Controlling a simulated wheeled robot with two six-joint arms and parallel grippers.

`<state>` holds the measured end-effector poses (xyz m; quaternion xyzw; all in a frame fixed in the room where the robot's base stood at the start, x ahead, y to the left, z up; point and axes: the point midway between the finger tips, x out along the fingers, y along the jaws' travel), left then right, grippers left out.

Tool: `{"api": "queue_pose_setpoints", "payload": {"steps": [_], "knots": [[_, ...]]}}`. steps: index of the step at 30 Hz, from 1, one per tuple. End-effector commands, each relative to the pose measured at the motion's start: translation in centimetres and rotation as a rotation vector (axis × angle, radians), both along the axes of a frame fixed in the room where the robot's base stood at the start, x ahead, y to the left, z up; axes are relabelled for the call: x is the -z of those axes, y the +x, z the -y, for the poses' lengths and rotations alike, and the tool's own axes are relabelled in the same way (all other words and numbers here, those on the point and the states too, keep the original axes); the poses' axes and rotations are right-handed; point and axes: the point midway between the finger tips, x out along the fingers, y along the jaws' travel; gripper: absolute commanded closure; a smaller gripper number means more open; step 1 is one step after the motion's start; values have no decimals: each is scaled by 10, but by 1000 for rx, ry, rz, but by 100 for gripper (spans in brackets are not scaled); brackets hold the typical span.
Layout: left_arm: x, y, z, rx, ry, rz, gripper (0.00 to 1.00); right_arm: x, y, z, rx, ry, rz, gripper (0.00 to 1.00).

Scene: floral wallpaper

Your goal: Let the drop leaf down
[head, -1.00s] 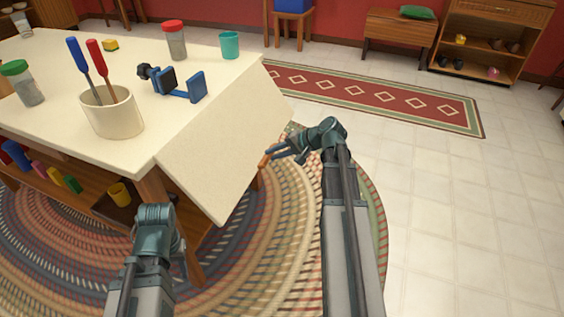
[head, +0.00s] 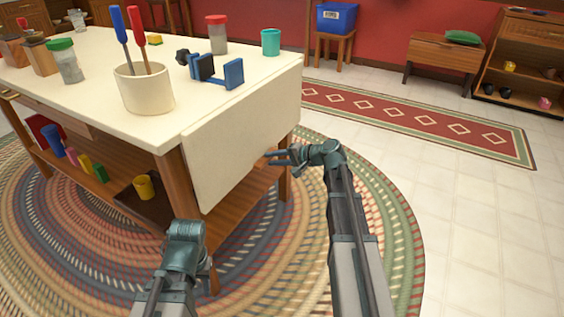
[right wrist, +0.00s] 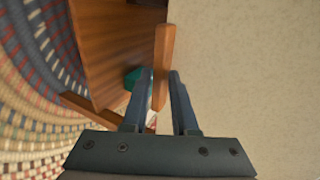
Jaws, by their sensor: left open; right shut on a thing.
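The drop leaf (head: 240,130) hangs down from the near right edge of the cream-topped table (head: 100,75), close to vertical. My right gripper (head: 272,158) is beside the leaf's lower right part. In the right wrist view, its fingers (right wrist: 157,108) are on either side of the end of a wooden support bar (right wrist: 163,60) and shut on it. The leaf's pale face (right wrist: 250,70) fills the right of that view. My left gripper (head: 205,268) is open and low in front of the table, apart from the leaf; its fingers are mostly hidden.
On the tabletop near the leaf stand a cream crock (head: 145,92) with screwdrivers, a blue clamp (head: 215,72), a teal cup (head: 270,42) and a red-lidded jar (head: 217,35). A lower shelf holds a yellow mug (head: 144,187). Open floor (head: 480,220) lies to the right.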

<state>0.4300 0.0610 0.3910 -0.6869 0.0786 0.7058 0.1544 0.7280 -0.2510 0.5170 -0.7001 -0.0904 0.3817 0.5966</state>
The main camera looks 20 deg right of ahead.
Motion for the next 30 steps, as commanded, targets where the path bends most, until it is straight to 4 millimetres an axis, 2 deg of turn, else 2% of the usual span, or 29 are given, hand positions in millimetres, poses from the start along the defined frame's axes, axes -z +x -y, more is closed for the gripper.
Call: {"api": "queue_pose_setpoints", "payload": {"steps": [1, 6, 22, 23, 24, 26, 30], "knots": [[5, 0, 0, 0, 0, 0, 56, 10, 6, -7, -15, -24, -12, 100], [7, 0, 0, 0, 0, 0, 56, 12, 14, -15, -18, -23, -13, 100], [9, 0, 0, 0, 0, 0, 56, 14, 24, -15, -12, -25, -11, 100], [9, 0, 0, 0, 0, 0, 56, 13, 25, -15, -12, -24, -10, 64], [9, 0, 0, 0, 0, 0, 56, 13, 25, -14, -11, -24, -10, 57], [9, 0, 0, 0, 0, 0, 56, 13, 26, -14, -10, -24, -8, 50], [9, 0, 0, 0, 0, 0, 56, 13, 28, -13, -8, -24, -9, 50]]}}
